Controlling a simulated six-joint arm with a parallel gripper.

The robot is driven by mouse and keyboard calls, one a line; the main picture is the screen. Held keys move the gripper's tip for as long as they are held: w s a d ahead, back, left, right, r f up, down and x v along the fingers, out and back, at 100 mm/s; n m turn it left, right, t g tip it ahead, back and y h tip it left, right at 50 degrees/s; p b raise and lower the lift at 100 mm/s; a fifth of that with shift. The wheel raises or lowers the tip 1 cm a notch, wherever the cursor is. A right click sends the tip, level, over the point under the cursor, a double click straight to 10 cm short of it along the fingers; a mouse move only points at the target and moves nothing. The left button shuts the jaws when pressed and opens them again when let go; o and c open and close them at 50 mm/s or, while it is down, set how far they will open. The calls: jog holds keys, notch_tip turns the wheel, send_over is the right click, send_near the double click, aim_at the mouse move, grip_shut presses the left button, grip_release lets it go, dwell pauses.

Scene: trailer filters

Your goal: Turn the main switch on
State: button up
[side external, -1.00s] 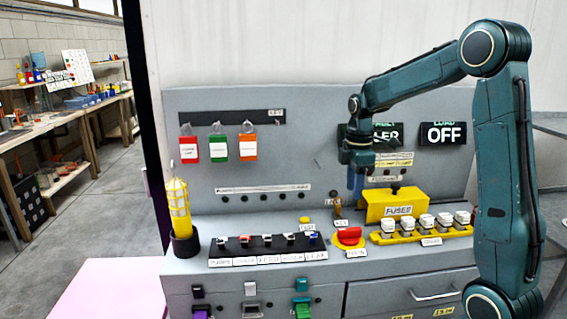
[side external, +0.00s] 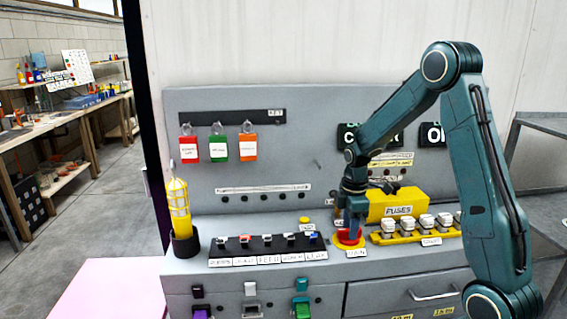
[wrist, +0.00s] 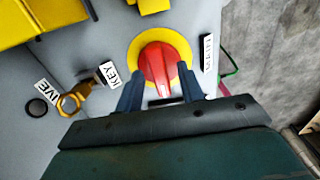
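The main switch is a red rotary knob (wrist: 158,66) on a round yellow plate (wrist: 183,47), set on the grey bench top. In the side external view the red knob (side external: 349,235) is partly hidden by my gripper (side external: 349,226), which points down at it. In the wrist view my gripper (wrist: 161,92) is open, with one dark finger on each side of the knob's near end. Gaps seem to show between the fingers and the knob; whether either finger touches it I cannot tell.
A yellow fuse box (side external: 398,204) and a row of white-topped fuses (side external: 415,227) stand close right of the knob. A brass key switch (wrist: 70,102) sits beside it. A black switch strip (side external: 268,247) lies to the left, beyond it a yellow lamp (side external: 178,208).

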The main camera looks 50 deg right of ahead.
jog(key=shift+f, duration=0.1)
jog(key=shift+c, duration=0.5)
grip_shut()
jog(key=shift+m, duration=0.4)
jog(key=m, duration=0.8)
jog(key=shift+m, duration=0.3)
jog(key=m, duration=0.4)
jog(key=shift+m, duration=2.3)
